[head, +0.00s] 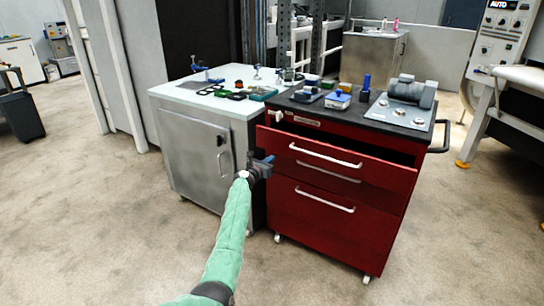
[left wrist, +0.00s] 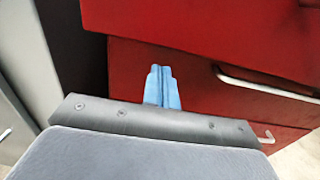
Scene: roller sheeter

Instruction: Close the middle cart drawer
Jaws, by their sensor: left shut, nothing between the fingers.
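The red cart (head: 318,226) stands in the middle of the head view. One drawer (head: 290,141) sticks out part way below the cart's top strip, with a silver handle on its front and a dark gap behind its right end. Another handle shows in its shadow, and a lower drawer front (head: 300,212) looks flush. My left gripper (head: 268,160) is shut and empty at the cart's left front edge, by the lower left of the pulled-out drawer. In the left wrist view its blue fingertips (left wrist: 162,84) are before a red front, below an overhanging red panel (left wrist: 200,25); contact is unclear.
A grey cabinet (head: 192,155) with a white top stands close against the cart's left side. Small tools and a motor unit (head: 410,92) sit on the cart's black top. A black side handle (head: 441,138) juts out right. The floor in front is clear.

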